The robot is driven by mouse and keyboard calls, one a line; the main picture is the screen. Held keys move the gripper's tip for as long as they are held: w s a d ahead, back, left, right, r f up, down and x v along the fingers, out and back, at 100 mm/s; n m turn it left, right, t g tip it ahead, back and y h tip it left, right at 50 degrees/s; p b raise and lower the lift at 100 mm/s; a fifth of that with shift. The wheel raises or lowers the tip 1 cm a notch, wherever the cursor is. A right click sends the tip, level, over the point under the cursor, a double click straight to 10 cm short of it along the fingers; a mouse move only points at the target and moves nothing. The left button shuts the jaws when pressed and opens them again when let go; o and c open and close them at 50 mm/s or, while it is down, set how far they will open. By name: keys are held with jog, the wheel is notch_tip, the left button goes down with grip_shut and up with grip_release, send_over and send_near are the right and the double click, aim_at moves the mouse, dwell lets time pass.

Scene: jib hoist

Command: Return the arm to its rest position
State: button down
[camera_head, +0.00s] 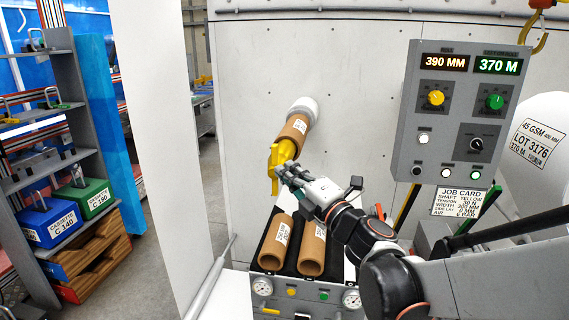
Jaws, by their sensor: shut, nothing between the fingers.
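My gripper (287,173) is at the middle of the head view, at the end of my grey and black arm that reaches in from the lower right. Its fingers look closed and hold nothing. They are beside a yellow handle-like part (275,168) at the near end of a shaft; I cannot tell whether they touch it. A brown cardboard core (297,128) sits around that shaft, which comes out of the white wall panel.
Two brown cores (312,248) lie on a black rack below my gripper, above gauges. A grey control box (465,115) reads 390 MM and 370 M. A job card (458,203) hangs under it. A white roll (541,140) is at right. Shelves with cassettes (53,222) stand at left.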

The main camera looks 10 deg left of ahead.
jog(key=s+d+f+m+h+b, duration=0.25)
jog(key=d+m+h, duration=0.25)
jog(key=d+m, duration=0.25)
jog(key=s+d+f+m+h+b, duration=0.1)
jog(key=s+d+f+m+h, duration=0.2)
jog(key=d+m, duration=0.45)
jog(key=s+d+f+m+h+b, duration=0.1)
jog(key=s+d+f+m+h, duration=0.1)
jog(key=d+m+h, duration=0.6)
jog(key=s+d+f+m+g+y+b, duration=0.2)
jog(key=s+f+m+g, duration=0.3)
jog(key=s+f, duration=1)
jog(key=s+d+g+b, duration=0.1)
jog(key=s+g, duration=0.2)
jog(key=shift+s+f+y, duration=0.15)
jog(key=shift+y, duration=0.25)
jog(key=c, duration=2.3)
grip_release()
